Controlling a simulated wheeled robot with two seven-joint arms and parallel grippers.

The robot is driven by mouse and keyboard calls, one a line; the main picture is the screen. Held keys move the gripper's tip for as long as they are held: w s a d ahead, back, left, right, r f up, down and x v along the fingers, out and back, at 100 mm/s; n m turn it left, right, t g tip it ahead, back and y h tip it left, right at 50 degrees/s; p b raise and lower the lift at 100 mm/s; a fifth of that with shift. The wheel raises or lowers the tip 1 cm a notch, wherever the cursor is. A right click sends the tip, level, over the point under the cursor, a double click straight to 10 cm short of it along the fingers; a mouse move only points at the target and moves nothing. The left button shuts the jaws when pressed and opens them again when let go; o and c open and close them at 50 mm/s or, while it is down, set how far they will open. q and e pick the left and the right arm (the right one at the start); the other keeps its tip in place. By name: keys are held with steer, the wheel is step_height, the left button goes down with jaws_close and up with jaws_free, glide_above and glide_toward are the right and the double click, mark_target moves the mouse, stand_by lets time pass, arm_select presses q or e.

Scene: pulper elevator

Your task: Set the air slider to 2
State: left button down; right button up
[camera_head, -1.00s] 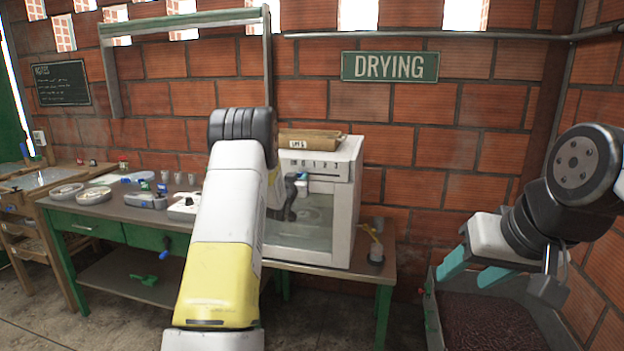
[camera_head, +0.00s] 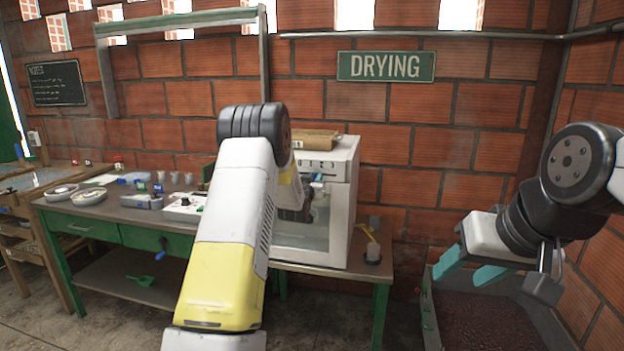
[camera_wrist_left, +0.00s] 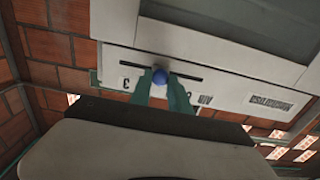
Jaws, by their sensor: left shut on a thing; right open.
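My right gripper (camera_head: 470,270) is open and empty at the right.
A wooden box (camera_head: 316,140) lies on the cabinet. The green-framed bench (camera_head: 130,212) holds dishes and small items at the left. A small cup with a yellow tool (camera_head: 372,250) stands right of the cabinet. A bin of dark beans (camera_head: 490,320) is below my right gripper.

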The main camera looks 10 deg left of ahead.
arm_select(q)
steer(key=shift+d, duration=0.8)
steer(key=c, duration=1.2)
jaws_free()
steer(key=shift+c, duration=0.2)
steer(key=shift+s, duration=0.1)
steer(key=s, duration=0.7)
steer(key=shift+s+a, duration=0.15)
steer(key=shift+s, duration=0.2)
